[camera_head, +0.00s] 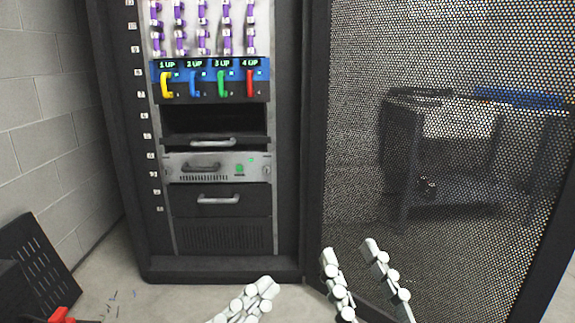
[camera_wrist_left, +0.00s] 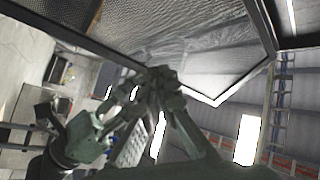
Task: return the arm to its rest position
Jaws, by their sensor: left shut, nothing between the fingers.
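My left gripper (camera_head: 266,286) is at the bottom middle of the head view, in front of the rack's base, with its fingers together and nothing seen between them. In the left wrist view its fingers (camera_wrist_left: 158,78) meet at the centre, with a mesh panel behind. My right gripper (camera_head: 349,252) is at the bottom, right of the left one, in front of the mesh door. Its two fingers stand apart with nothing seen between them. Most of both arms is outside the head view.
A black rack (camera_head: 290,150) holds drive modules with coloured handles, purple cables above and drawers below. Its mesh door (camera_head: 400,50) stands open at right. A table (camera_head: 450,120) shows through the mesh. A dark slotted object (camera_head: 38,255) is at lower left, before a block wall (camera_head: 40,100).

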